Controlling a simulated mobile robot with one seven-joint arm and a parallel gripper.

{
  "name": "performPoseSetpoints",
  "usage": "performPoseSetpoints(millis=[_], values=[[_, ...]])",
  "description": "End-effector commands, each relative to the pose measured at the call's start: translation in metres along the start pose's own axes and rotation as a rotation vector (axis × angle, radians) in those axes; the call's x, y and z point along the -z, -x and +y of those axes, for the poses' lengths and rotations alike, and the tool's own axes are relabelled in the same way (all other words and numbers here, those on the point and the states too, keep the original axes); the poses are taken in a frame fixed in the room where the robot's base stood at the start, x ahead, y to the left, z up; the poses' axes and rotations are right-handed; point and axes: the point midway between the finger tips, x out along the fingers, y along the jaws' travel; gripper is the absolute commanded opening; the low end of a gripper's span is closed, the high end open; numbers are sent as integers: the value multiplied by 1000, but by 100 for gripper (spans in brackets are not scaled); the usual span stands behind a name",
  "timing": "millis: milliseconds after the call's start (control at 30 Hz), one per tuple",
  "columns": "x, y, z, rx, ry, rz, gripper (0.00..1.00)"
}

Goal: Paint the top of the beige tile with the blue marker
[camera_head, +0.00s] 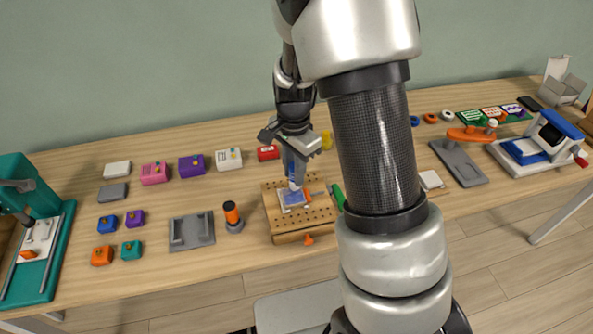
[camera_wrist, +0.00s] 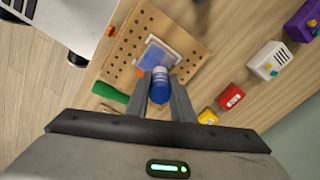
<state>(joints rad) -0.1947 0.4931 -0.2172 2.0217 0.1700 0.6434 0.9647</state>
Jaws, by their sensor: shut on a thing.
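My gripper (camera_head: 293,158) is shut on the blue marker (camera_head: 290,169), which points down over the work board. In the wrist view the marker (camera_wrist: 160,84) sits between the two fingers (camera_wrist: 160,92), with a pale band towards its far end. The tile (camera_head: 289,205) lies on the wooden pegboard (camera_head: 317,214) below the marker. In the wrist view the tile (camera_wrist: 176,54) has a pale border and a blue patch over part of its top. The marker hides part of the tile. I cannot tell whether its tip touches it.
An orange piece (camera_head: 307,195) is at the tile's side. A green tool (camera_head: 337,195) lies right of the board, partly behind my arm. A red box (camera_head: 268,153) stands behind. An orange-and-black cylinder (camera_head: 232,216) stands left. Bare table lies between.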

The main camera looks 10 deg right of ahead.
Motion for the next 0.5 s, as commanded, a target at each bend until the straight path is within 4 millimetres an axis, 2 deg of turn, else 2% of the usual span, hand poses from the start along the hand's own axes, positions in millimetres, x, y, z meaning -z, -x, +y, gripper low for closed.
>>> performPoseSetpoints(millis=[500], values=[[-16, 0, -7, -1, 2, -1, 3]])
